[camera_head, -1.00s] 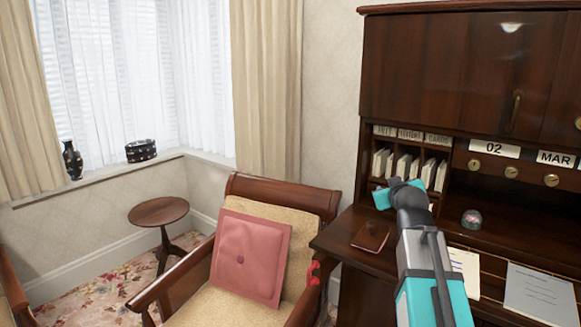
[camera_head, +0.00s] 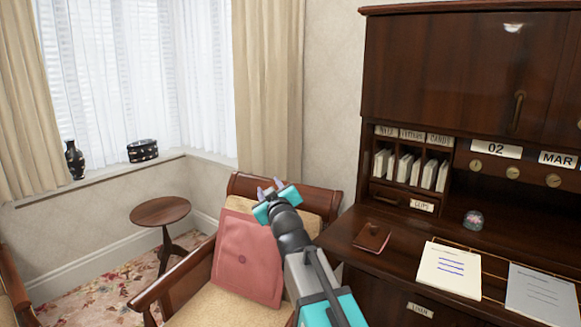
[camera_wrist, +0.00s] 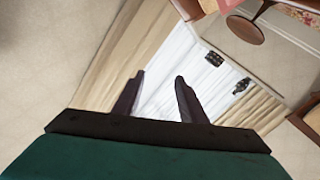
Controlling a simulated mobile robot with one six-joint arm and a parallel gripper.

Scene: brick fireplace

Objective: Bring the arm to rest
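My gripper (camera_head: 270,188) is raised in front of the armchair's wooden back in the head view. In the wrist view my gripper (camera_wrist: 157,88) shows two dark fingers standing apart with nothing between them. Beyond them are the window and its curtains, seen tilted.
The armchair (camera_head: 190,305) holds a pink cushion (camera_head: 243,262) close below my arm. The dark desk (camera_head: 375,262) stands to the right with papers (camera_head: 448,270), a small notebook (camera_head: 371,237) and a glass dome (camera_head: 473,219). A round side table (camera_head: 159,211) is at the left.

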